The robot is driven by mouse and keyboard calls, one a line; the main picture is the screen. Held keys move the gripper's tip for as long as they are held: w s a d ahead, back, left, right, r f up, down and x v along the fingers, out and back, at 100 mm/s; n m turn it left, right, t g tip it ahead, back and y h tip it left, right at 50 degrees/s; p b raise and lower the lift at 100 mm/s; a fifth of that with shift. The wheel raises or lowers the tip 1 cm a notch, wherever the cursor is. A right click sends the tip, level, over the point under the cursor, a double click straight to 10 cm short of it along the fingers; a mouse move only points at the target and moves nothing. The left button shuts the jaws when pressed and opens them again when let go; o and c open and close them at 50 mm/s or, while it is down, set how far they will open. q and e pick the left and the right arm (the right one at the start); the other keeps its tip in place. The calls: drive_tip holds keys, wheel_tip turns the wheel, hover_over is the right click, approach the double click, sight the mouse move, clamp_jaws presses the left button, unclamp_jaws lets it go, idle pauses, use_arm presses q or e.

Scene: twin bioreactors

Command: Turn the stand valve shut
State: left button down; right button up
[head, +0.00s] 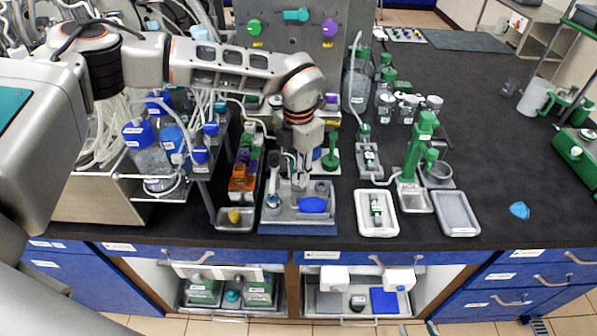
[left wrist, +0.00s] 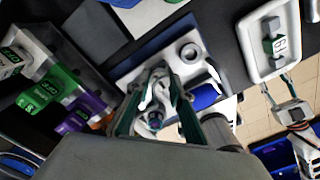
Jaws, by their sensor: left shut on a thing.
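My left gripper (head: 299,183) points down over a grey stand in a blue-edged tray (head: 285,228). In the left wrist view its teal-edged fingers (left wrist: 158,112) are closed around a small pale fitting (left wrist: 157,92) on the stand, apparently the stand valve. The fingers and wrist cover much of it, so its turn angle cannot be told. A blue rounded part (head: 313,205) lies on the stand just right of the gripper. My right gripper (head: 418,329) shows only its tips at the bottom edge, apart and empty, clear of the bench.
A white tray (head: 364,228) with a small fitting and a grey tray (head: 470,228) lie to the right. A green-topped stand (head: 420,150) rises behind them. Orange, green and purple blocks (head: 240,183) and a rack of blue-capped bottles (head: 150,160) stand left. The right bench is mostly clear.

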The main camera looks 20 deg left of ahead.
sight(298, 177)
use_arm(q)
drive_tip(key=c, duration=1.8)
unclamp_jaws()
drive_tip(key=shift+r, duration=0.1)
wheel_tip(298, 177, up, 12)
drive_tip(key=shift+f, duration=0.1)
drive_tip(key=shift+s, duration=0.15)
